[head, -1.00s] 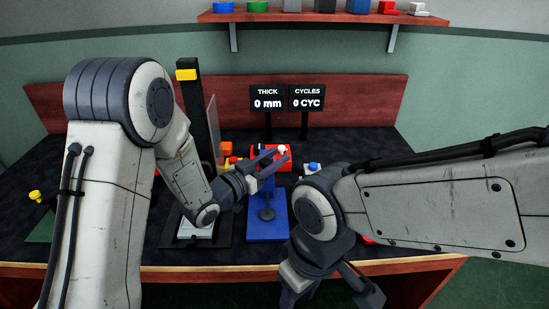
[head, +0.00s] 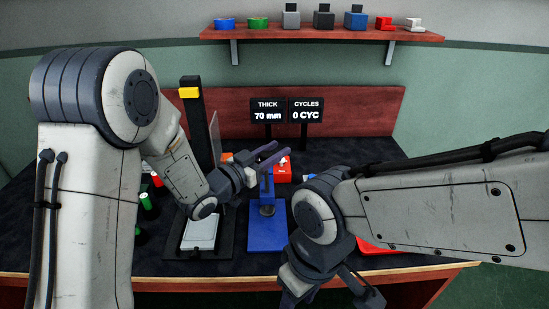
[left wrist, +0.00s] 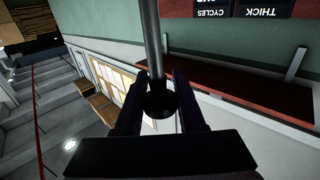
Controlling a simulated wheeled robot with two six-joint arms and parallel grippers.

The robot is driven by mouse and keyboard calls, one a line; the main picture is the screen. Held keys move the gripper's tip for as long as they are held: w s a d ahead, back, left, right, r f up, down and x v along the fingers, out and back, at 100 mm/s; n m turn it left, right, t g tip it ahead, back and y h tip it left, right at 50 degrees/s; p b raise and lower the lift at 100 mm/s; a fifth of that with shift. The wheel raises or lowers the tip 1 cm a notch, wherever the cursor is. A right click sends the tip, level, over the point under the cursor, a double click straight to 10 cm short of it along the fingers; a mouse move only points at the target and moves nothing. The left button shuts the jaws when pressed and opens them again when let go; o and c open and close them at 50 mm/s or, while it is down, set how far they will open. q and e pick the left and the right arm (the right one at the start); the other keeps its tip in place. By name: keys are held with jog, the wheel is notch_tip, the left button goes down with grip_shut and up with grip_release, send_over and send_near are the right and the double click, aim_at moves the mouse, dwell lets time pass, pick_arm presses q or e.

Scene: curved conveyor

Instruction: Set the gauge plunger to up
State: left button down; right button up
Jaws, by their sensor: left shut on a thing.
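The gauge is a blue stand (head: 267,238) on the table, with a dark round foot (head: 267,209) above its base. My left gripper (head: 267,153) is at the top of the stand, with its fingers pointing right and away. In the left wrist view its fingers (left wrist: 162,95) are shut on the gauge plunger, seen as a grey rod (left wrist: 152,40) with a dark round end (left wrist: 160,103). The THICK display (head: 267,111) reads 70 mm. My right gripper (head: 318,285) hangs at the table's front edge, and its fingertips are hard to make out.
Left of the gauge stands a dark press-like frame (head: 192,130) with a yellow block and a pale plate (head: 200,232). A red box (head: 281,172) is behind the gauge. Green cylinders (head: 149,203) stand at left. A wall shelf (head: 300,36) holds several parts.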

aim_at(261, 158)
pick_arm(q)
jog(key=shift+r, duration=0.25)
jog(key=c, duration=0.5)
grip_release()
jog(key=b+v, duration=0.1)
jog(key=v, duration=0.6)
jog(key=shift+a, duration=0.2)
jog(key=b+v, duration=0.2)
jog(key=b, duration=0.3)
jog(key=shift+s+a+f, duration=0.15)
jog(key=shift+s, duration=0.1)
jog(key=shift+s+a+b, duration=0.2)
jog(key=shift+s+b, duration=0.05)
jog(key=shift+b, duration=0.35)
